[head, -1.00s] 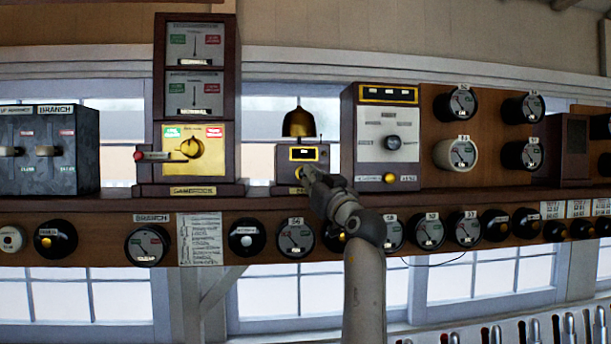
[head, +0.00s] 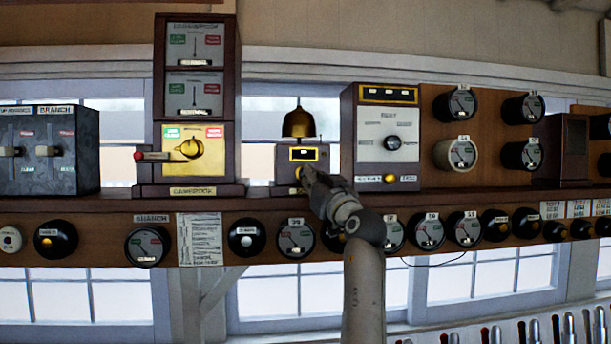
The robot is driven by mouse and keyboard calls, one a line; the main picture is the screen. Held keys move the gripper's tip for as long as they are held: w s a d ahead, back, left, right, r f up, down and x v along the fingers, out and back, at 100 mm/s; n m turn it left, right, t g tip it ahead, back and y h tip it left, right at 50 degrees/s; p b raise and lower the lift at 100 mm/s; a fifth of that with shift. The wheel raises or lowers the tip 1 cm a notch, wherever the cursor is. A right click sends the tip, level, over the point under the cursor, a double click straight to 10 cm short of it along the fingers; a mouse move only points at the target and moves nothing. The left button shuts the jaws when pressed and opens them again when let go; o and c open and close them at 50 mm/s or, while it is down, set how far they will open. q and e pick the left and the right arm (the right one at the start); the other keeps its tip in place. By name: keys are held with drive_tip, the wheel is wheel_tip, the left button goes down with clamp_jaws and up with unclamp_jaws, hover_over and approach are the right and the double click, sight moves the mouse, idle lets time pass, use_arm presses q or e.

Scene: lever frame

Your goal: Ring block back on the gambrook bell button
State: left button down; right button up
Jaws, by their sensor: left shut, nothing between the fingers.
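The tall brown Gambrook block instrument (head: 189,105) stands on the shelf left of centre, with a yellow lower panel and a nameplate at its base. Right of it is a small brown bell box (head: 314,153) with a brass bell (head: 298,124) above it. A yellow bell button (head: 298,171) is low on the box's front. My left gripper (head: 305,178) is shut and empty, with its tips at the button. The fingers hide part of the button, and I cannot tell whether they touch it or press it in. My right gripper is not in view.
A taller instrument (head: 386,140) stands close to the right of the bell box. Round dials and plungers line the shelf front (head: 95,205) below. Lever tops (head: 535,330) show at the bottom right.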

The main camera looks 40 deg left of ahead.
use_arm(q)
drive_tip(key=shift+s+d, duration=0.1)
idle(0.8)
drive_tip(key=shift+b, duration=0.45)
idle(0.8)
